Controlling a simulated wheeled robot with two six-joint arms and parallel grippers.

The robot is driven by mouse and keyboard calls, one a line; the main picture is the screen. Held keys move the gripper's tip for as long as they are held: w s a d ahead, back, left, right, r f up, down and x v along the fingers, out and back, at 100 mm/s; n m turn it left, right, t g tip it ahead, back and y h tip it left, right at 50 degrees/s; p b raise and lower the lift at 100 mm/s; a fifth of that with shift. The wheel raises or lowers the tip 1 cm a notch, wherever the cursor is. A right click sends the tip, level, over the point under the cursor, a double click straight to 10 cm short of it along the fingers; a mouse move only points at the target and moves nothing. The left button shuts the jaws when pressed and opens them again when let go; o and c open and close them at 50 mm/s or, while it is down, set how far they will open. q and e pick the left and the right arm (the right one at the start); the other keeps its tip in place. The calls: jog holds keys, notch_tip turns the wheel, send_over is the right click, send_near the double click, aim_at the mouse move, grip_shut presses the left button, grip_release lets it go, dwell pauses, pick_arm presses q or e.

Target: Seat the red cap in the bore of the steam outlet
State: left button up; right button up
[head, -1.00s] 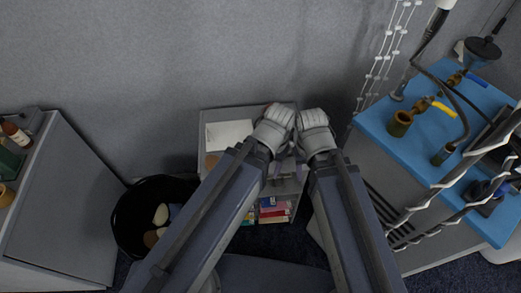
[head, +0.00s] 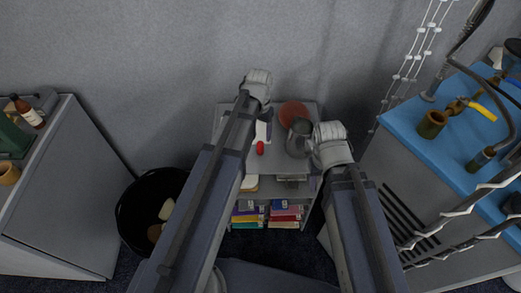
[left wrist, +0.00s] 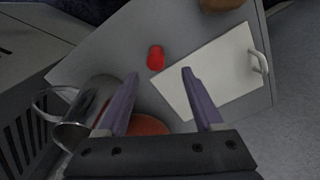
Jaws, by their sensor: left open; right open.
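The red cap (head: 260,148) lies on top of a small grey shelf unit (head: 228,125). It also shows in the left wrist view (left wrist: 156,58), just beyond the fingertips and roughly between their lines. My left gripper (left wrist: 161,74) is open and empty above the shelf top; in the head view (head: 262,112) its fingers are mostly hidden. My right gripper (head: 317,172) is open at the right edge of the shelf; its fingers are hard to make out. Brass fittings, one with a wide open mouth (head: 432,123), stand on the blue-topped bench; I cannot tell which is the steam outlet.
A metal pitcher (head: 298,138), a reddish disc (head: 293,113) and a white board (left wrist: 205,72) crowd the shelf top around the cap. A black bin (head: 128,210) stands left of the shelf. The blue bench (head: 410,118) has wire rails along its near side.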

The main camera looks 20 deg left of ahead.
aim_at(260, 143)
pick_arm(q)
jog(key=shift+s+d+f+b, duration=0.1)
jog(key=shift+s+f+b, duration=0.05)
jog(key=shift+f+b, duration=0.95)
jog(key=shift+s+d+f+b, duration=0.1)
jog(key=shift+f+b, duration=0.9)
jog(key=shift+f, duration=0.25)
jog(key=shift+s+d+f+b, duration=0.1)
jog(key=shift+s+f+b, duration=0.05)
jog(key=shift+f+b, duration=0.95)
grip_shut()
